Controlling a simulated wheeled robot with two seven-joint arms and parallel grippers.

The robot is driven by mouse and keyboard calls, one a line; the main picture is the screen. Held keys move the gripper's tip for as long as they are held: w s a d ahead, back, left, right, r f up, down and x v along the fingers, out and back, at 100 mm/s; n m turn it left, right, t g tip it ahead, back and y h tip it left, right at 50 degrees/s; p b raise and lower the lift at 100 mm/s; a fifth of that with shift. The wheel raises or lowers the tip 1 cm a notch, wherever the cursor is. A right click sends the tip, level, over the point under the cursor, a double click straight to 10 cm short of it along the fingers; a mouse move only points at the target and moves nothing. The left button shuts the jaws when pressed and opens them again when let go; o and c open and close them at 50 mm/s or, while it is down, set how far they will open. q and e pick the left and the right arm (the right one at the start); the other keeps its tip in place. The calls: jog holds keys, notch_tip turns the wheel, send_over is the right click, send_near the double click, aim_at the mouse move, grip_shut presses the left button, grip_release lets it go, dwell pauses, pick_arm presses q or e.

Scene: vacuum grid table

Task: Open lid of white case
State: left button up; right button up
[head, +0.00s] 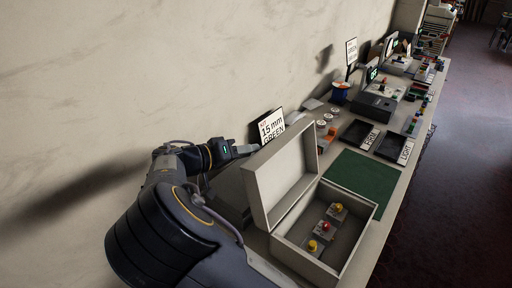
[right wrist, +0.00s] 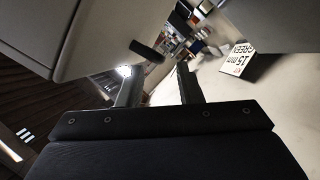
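The white case (head: 352,254) stands on the long table with its lid (head: 283,176) raised and leaning back a little past upright. Inside the case are three small grey blocks (head: 323,229) with red or yellow knobs. My right gripper (head: 246,150) is behind the lid, at its upper left. In the right wrist view its two fingers (right wrist: 157,88) are apart with nothing visible between them. A pale grey panel with a rounded corner, probably the lid (right wrist: 105,35), is close beside the left finger; I cannot tell whether they touch. My left gripper is out of view.
A sign reading "15 mm GREEN" (head: 271,125) stands behind the case. A green mat (head: 358,183) and two black trays (head: 360,134) lie beyond it. Machines (head: 376,103) stand farther along. The wall (head: 150,70) is close to the arm.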

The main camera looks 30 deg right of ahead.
jog(key=shift+x, duration=1.45)
grip_shut()
